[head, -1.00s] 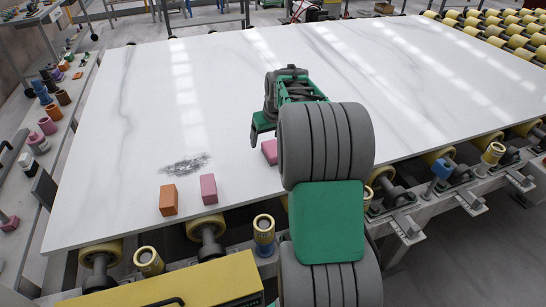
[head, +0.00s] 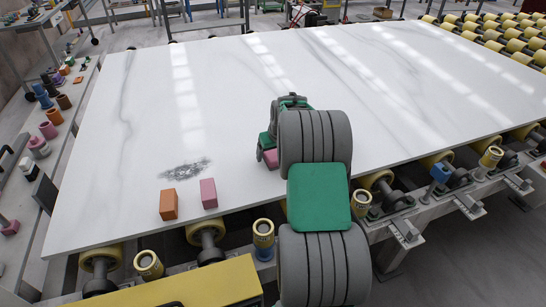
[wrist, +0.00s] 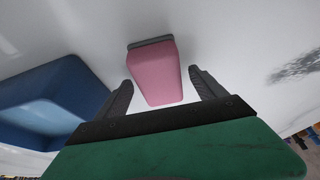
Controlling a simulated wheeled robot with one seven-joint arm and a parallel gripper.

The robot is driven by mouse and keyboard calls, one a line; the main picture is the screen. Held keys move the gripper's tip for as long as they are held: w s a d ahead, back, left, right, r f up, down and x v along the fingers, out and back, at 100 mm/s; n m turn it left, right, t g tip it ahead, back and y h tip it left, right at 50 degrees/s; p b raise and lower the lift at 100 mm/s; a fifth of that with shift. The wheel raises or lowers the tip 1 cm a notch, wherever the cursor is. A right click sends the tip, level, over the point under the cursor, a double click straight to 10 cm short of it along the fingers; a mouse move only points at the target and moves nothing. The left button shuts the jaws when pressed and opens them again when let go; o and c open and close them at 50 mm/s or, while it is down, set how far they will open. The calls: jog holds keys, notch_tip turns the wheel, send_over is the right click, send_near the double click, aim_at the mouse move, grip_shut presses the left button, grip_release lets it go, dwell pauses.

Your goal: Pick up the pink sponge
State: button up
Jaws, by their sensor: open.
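The pink sponge (wrist: 153,70), with a grey layer along its far end, lies on the white slab. In the wrist view it shows between the two dark fingers of my gripper (wrist: 161,79), with gaps visible on both sides. My gripper is open and holds nothing. In the head view the sponge (head: 270,158) is a small pink patch, partly hidden by my gripper (head: 265,150) and arm. I cannot tell the exact height of the fingers above the slab.
A pink block (head: 208,194) and an orange block (head: 168,204) stand near the slab's front edge, left of my arm. A dark smudge (head: 186,169) lies behind them. A blue container (wrist: 45,100) is close on the left in the wrist view. The slab (head: 400,90) is otherwise largely clear.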

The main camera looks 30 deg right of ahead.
jog(key=shift+f, duration=0.25)
jog(key=shift+c, duration=0.3)
jog(key=c, duration=1.4)
